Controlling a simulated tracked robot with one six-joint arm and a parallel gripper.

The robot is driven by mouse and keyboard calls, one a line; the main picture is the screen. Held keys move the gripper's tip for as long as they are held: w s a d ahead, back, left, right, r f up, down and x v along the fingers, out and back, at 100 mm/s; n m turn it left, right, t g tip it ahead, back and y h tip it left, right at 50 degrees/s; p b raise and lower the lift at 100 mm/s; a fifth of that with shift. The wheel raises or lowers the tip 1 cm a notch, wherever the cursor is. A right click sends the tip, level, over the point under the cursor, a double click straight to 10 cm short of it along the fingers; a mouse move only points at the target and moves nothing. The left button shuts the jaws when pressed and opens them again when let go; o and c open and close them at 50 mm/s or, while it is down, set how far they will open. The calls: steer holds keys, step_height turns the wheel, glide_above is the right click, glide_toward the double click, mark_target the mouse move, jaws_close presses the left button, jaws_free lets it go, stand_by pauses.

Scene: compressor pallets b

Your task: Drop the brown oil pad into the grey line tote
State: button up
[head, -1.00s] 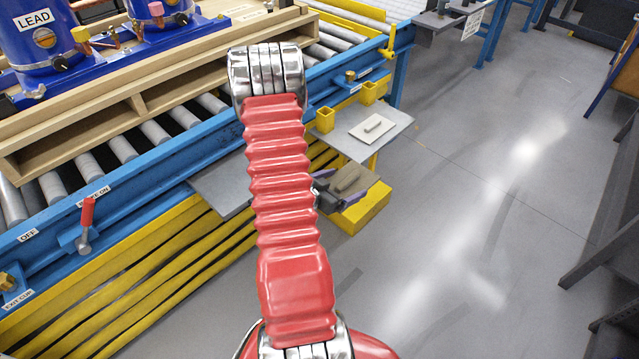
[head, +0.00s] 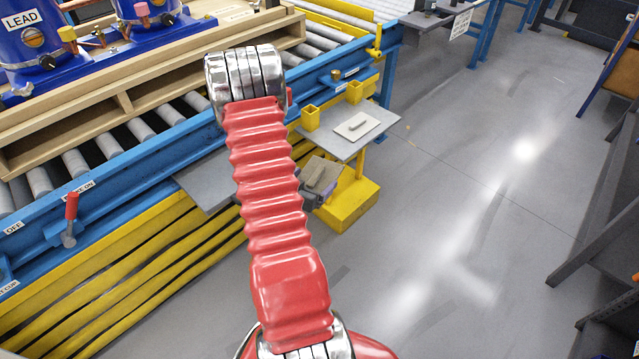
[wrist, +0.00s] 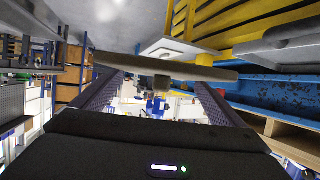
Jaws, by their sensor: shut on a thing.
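The brown oil pad (head: 323,174), a flat brownish slab with a raised grip, shows in the head view beside my red arm. My gripper (head: 316,190) is shut on it and holds it clear of the floor, partly hidden by the arm. In the wrist view the pad (wrist: 165,67) lies edge-on across both jaws, its stubby grip between the fingertips (wrist: 161,82). I cannot make out a grey line tote in either view.
A grey stand top (head: 381,119) on a yellow foot (head: 350,207) carries a pale pad (head: 357,126) with a handle. Yellow square cups (head: 311,117) stand by it. A grey plate (head: 203,188) juts from the blue roller conveyor (head: 120,170). Open floor (head: 440,220) lies right.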

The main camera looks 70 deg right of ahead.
steer(key=w+a+r+n+t+y, duration=0.1)
steer(key=w+a+r+n+t, duration=0.25)
steer(key=w+a, duration=0.5)
steer(key=w+a+r+n+t+y, duration=0.25)
steer(key=w+a+t, duration=0.2)
steer(key=w, duration=0.65)
steer(key=w+a+r+n+t+y, duration=0.1)
steer(key=w+a+r+n+t, duration=0.25)
steer(key=w+a, duration=0.55)
steer(key=w+a+r+n+t+y, duration=0.1)
steer(key=w+a+r+n+y, duration=0.2)
steer(key=a, duration=0.7)
steer(key=w+a+r+n+t+y, duration=0.1)
steer(key=w+a+r+n+y, duration=0.2)
steer(key=a, duration=0.8)
steer(key=w+a+r+n+t+y, duration=0.1)
steer(key=w+a+r+n+y, duration=0.2)
steer(key=a, duration=0.7)
steer(key=shift+w+a+r, duration=0.25)
steer(key=shift+w+r, duration=0.4)
steer(key=shift+r, duration=0.25)
steer(key=shift+n, duration=0.25)
steer(key=shift+a, duration=0.1)
